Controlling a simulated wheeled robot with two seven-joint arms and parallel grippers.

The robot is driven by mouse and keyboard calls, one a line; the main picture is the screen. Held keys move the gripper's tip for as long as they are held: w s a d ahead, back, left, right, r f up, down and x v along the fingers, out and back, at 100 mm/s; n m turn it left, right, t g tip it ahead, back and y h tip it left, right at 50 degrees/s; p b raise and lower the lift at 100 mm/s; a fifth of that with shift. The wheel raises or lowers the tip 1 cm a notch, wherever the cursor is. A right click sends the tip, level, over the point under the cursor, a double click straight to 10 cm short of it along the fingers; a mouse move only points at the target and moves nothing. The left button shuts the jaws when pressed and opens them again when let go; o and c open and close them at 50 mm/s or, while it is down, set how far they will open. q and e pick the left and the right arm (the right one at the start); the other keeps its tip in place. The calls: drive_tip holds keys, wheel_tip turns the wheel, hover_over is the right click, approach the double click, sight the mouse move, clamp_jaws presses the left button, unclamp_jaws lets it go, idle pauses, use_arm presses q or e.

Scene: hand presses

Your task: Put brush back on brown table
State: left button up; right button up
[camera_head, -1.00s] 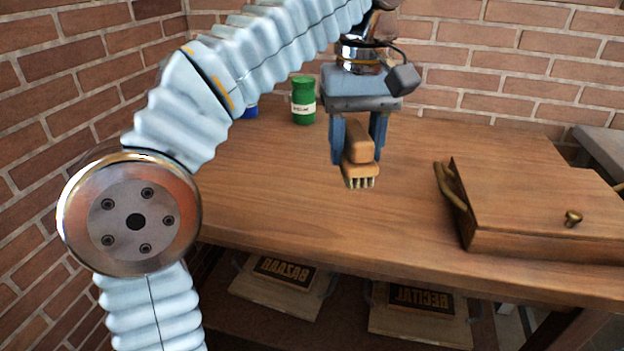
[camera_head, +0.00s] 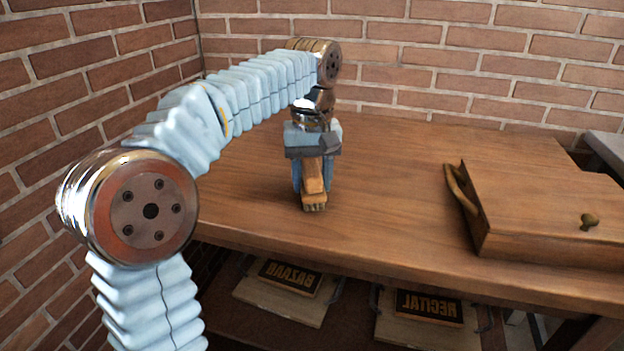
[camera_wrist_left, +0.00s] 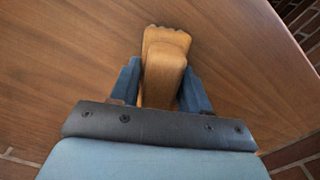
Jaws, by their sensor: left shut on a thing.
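The brush (camera_head: 313,180) is wooden with pale bristles at its lower end. My left gripper (camera_head: 312,188) is shut on it, with a blue finger on each side. The brush is at the left part of the brown table (camera_head: 400,190), bristle end towards the front edge. I cannot tell for sure whether it touches the tabletop. In the left wrist view the brush (camera_wrist_left: 162,70) lies between the two fingers (camera_wrist_left: 160,90) over the wood surface. My right gripper is not in view.
A wooden box (camera_head: 545,210) with a brass handle stands on the table's right side. The tabletop between brush and box is clear. Lettered boards (camera_head: 290,278) lie on a shelf below. Brick walls close off the left and back.

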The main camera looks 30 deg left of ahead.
sight(312, 167)
use_arm(q)
drive_tip(key=shift+f, duration=0.15)
drive_tip(key=o, duration=1)
drive_tip(key=shift+r, duration=0.55)
wheel_tip(312, 167, up, 10)
drive_tip(key=shift+f+p, duration=0.1)
drive_tip(key=shift+p, duration=1.05)
drive_tip(key=shift+r, duration=0.75)
